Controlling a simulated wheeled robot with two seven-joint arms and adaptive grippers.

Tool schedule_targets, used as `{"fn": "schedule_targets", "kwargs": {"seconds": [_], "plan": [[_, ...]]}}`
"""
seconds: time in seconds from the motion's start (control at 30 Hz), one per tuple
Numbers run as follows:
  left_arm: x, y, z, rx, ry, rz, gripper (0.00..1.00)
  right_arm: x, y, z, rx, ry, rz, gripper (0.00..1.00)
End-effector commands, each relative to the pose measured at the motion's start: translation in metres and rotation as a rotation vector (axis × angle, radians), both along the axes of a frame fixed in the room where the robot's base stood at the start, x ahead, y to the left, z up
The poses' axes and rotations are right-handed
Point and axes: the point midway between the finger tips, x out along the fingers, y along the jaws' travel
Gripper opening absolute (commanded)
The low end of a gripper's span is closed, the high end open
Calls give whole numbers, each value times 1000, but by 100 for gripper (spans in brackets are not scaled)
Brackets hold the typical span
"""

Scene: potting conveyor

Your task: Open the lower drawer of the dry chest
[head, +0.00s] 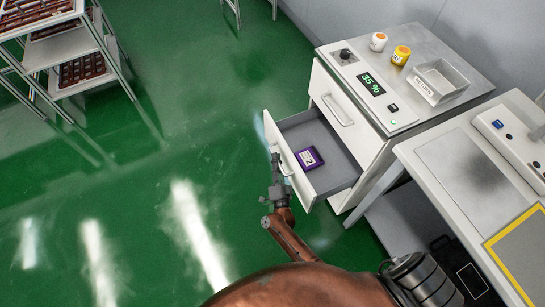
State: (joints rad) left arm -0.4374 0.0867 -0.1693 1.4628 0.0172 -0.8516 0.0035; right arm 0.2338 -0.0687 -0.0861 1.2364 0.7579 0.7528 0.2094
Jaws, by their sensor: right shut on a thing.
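The dry chest (365,70) is a white cabinet with a grey top and a green digital readout, at the upper right. Its lower drawer (336,178) stands pulled out well to the left, with its inside visible. A purple box with a pale label (309,158) lies in the drawer. The upper drawer (326,94), with its bar handle, is shut. My right gripper (277,163) is at the lower drawer's front, shut on its handle, which the fingers mostly hide. My left gripper is out of view.
A white worktable (470,175) is to the right. A rack with trays (85,45) stands at upper left. The green floor left of the drawer is clear.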

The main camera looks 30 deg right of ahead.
Motion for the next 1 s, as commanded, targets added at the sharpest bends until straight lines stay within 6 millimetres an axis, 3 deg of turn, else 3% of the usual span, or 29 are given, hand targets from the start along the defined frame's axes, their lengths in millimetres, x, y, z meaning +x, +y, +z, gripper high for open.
{"fn": "schedule_targets", "kwargs": {"seconds": [0.53,0.57,0.8,1.0], "plan": [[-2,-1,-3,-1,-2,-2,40,-7,-2,-2,1,1,-22,0],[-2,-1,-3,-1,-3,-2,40,-7,-2,-2,1,2,-22,11],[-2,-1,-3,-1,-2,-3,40,-5,-1,-1,1,0,-18,27],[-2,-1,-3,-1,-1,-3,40,-5,0,-1,1,0,-17,27]]}}
